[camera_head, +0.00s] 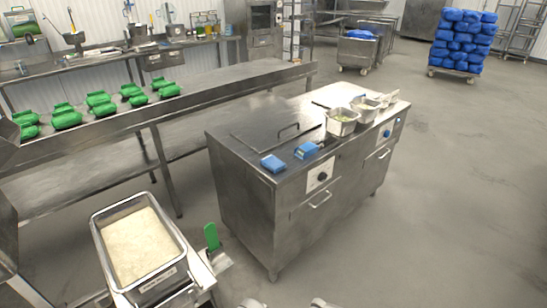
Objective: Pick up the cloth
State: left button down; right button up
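A small blue folded item (272,163), which looks like the cloth, lies flat near the front left corner of the steel cabinet's top. A second blue item (306,150) lies just to its right, close but apart. I cannot tell for sure whether the second one is cloth too. Neither gripper can be made out. Only pale grey parts, likely mine, show at the bottom edge, well below and apart from the blue items.
The steel cabinet (240,205) carries small metal pans (342,122) towards its right end. A rice-filled metal container (177,237) stands at lower left, beside a green-handled tool (212,237). Several green items (66,117) lie on the long steel table behind. The floor at right (450,200) is clear.

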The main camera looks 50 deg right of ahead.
aim_at(272, 162)
jog(key=i+l, duration=0.1)
jog(key=l, duration=0.8)
jog(key=i+l, duration=0.1)
jog(key=l, duration=0.8)
jog(key=i+l, duration=0.1)
jog(key=l, duration=0.8)
jog(key=i+u, duration=0.05)
